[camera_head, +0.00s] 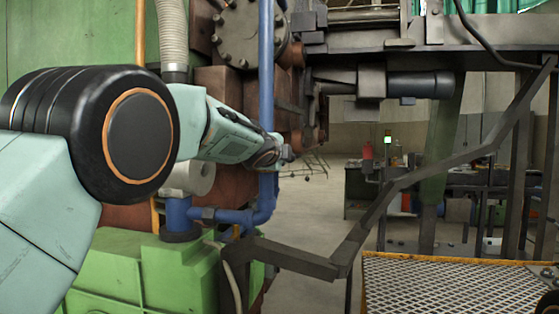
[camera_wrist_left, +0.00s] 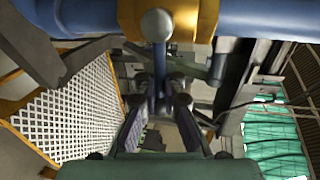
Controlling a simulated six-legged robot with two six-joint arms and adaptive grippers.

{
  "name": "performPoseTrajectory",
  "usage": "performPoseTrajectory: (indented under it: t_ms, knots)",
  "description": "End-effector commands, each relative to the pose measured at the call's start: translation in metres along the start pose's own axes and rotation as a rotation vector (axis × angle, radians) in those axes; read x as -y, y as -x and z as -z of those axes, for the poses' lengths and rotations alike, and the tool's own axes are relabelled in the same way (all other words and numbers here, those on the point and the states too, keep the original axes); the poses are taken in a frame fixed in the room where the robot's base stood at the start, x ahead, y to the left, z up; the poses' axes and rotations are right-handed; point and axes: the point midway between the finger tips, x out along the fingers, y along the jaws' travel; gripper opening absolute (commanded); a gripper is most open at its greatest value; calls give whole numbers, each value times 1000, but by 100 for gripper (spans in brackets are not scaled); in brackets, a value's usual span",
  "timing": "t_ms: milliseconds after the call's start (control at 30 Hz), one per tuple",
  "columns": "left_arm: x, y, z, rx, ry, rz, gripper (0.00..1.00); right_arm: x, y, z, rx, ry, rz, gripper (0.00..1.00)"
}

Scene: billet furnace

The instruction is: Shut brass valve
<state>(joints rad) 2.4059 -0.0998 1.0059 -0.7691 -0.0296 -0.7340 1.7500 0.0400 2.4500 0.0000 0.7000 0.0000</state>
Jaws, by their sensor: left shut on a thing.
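The brass valve (camera_wrist_left: 205,14) shows at the top of the left wrist view, a yellow-brass body set in a blue pipe (camera_wrist_left: 262,20). A thin blue handle (camera_wrist_left: 158,60) runs from its round hub down between my fingers. My left gripper (camera_wrist_left: 162,88) is shut on this handle. In the head view my left gripper (camera_head: 286,154) is at the vertical blue pipe (camera_head: 266,70), and the arm and gripper hide the valve there. My right gripper is in neither view.
A dark bent rail (camera_head: 420,175) crosses in front on the right, above a yellow-edged grating (camera_head: 450,285). Green machine housing (camera_head: 140,275) stands below my left arm. Open floor (camera_head: 312,215) lies beyond the pipe, with a workbench (camera_head: 365,190) farther back.

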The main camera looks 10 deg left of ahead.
Motion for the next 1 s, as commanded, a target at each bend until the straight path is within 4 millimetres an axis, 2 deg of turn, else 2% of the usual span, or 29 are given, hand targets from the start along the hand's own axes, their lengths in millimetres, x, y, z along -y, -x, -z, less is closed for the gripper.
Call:
performPoseTrajectory:
  t_ms: [233, 267, 567, 1000]
  knots:
    - [-5, -1, 3, -2, -11, -8, 0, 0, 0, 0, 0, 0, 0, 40]
    - [-5, -1, 3, -2, -11, -9, 9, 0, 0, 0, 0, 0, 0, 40]
    - [-3, -1, 3, -3, -8, -4, 35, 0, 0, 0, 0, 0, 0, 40]
    - [-2, 0, 0, 0, -2, -4, 35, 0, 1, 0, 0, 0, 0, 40]
